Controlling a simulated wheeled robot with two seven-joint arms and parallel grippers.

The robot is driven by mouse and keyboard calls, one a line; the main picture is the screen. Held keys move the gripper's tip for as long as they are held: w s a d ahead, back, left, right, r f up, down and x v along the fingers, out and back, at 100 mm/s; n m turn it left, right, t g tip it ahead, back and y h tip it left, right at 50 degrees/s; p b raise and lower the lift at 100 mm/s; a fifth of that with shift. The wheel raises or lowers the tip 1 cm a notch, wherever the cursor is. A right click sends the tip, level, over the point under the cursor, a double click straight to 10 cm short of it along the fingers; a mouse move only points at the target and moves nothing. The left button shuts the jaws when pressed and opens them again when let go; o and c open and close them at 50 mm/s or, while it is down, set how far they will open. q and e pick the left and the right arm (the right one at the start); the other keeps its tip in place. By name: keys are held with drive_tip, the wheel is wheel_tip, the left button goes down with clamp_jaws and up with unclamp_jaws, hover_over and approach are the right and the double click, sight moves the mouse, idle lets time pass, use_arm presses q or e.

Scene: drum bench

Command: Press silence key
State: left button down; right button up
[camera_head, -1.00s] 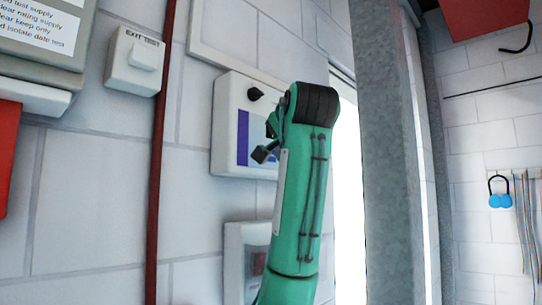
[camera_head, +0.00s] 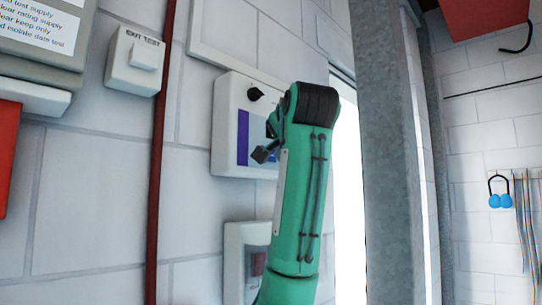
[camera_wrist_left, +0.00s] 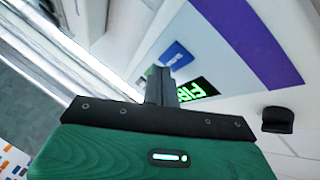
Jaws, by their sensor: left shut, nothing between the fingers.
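A white wall panel (camera_head: 226,125) with a purple stripe (camera_head: 243,137) and a black knob (camera_head: 255,94) is partly hidden behind my left arm. In the left wrist view its purple stripe (camera_wrist_left: 245,38), a green-lit display (camera_wrist_left: 198,89) and a blue key (camera_wrist_left: 176,56) show. No silence label is readable. My left gripper (camera_head: 262,154) is shut and empty in front of the panel. In the left wrist view its dark fingers (camera_wrist_left: 159,84) point at the panel beside the display, just below the blue key. Whether they touch the panel cannot be told. My right gripper is not in view.
A white box marked EXIT TEST (camera_head: 134,61) and a dark red pipe (camera_head: 162,150) are left of the panel. Another white box (camera_head: 236,262) is below it. A grey metal post (camera_head: 388,150) stands close to the right of my arm.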

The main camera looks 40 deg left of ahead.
use_arm(q)
drive_tip(key=shift+a, duration=0.15)
idle(0.5)
drive_tip(key=shift+a, duration=0.5)
idle(0.4)
drive_tip(key=shift+d, duration=0.65)
drive_tip(key=shift+d, duration=0.1)
drive_tip(key=d, duration=0.5)
drive_tip(key=shift+s+d+b, duration=0.25)
drive_tip(key=shift+d+b, duration=0.1)
drive_tip(key=shift+d, duration=0.05)
drive_tip(key=shift+w+f, duration=0.1)
